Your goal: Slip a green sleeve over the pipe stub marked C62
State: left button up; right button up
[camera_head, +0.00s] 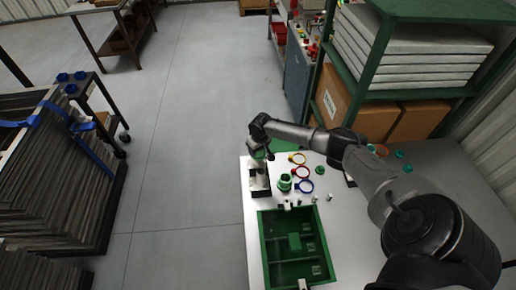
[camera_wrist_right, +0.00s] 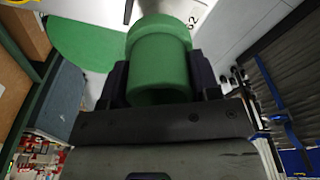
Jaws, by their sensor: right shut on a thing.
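My right gripper (camera_head: 262,152) is at the far left corner of the white table. In the right wrist view it is shut on a green sleeve (camera_wrist_right: 158,65), a short stepped tube with a wider collar. In the head view the held sleeve is mostly hidden by the gripper. A pale pipe stub (camera_head: 259,180) stands on a dark and white base just below the gripper. In the wrist view a grey pipe part (camera_wrist_right: 160,6) shows beyond the sleeve's collar, beside a white label ending in "62". I cannot tell whether the sleeve is around the stub. My left gripper is not in view.
Another green fitting (camera_head: 285,183) stands right of the stub, near yellow (camera_head: 297,158), red (camera_head: 302,172) and blue (camera_head: 304,187) rings. A green tray (camera_head: 264,250) lies at the table's front. A green shelf (camera_head: 375,60) rises behind. My right arm spans the table's right side.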

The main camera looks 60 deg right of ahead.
jog(key=o, duration=1.2)
jog(key=shift+o, duration=0.2)
jog(key=shift+r+p, duration=0.35)
jog(key=shift+p, duration=0.05)
notch_tip(320, 180, up, 10)
jog(key=p, duration=1)
jog(key=shift+p, duration=0.3)
jog(key=shift+r, duration=0.1)
